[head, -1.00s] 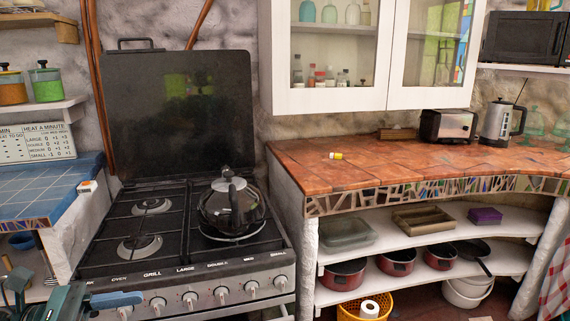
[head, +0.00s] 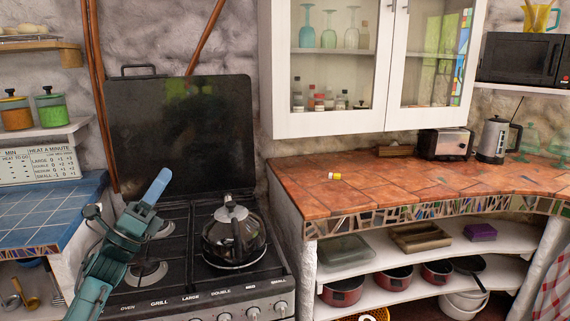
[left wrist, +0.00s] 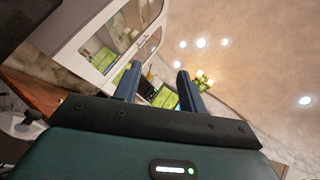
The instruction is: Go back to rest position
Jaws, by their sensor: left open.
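My left gripper (head: 157,187) is raised in front of the stove's left burners in the head view, with a blue finger pointing up. In the left wrist view its two blue fingers (left wrist: 158,86) stand apart with nothing between them, so it is open and empty. My right gripper is not in view. The task names no object.
A glass kettle (head: 233,238) stands on the black stove (head: 185,278), right of my left gripper. A blue-tiled counter (head: 50,212) lies to the left. A small yellow item (head: 336,176) lies on the mostly clear terracotta counter (head: 420,186), below a white cabinet (head: 330,125).

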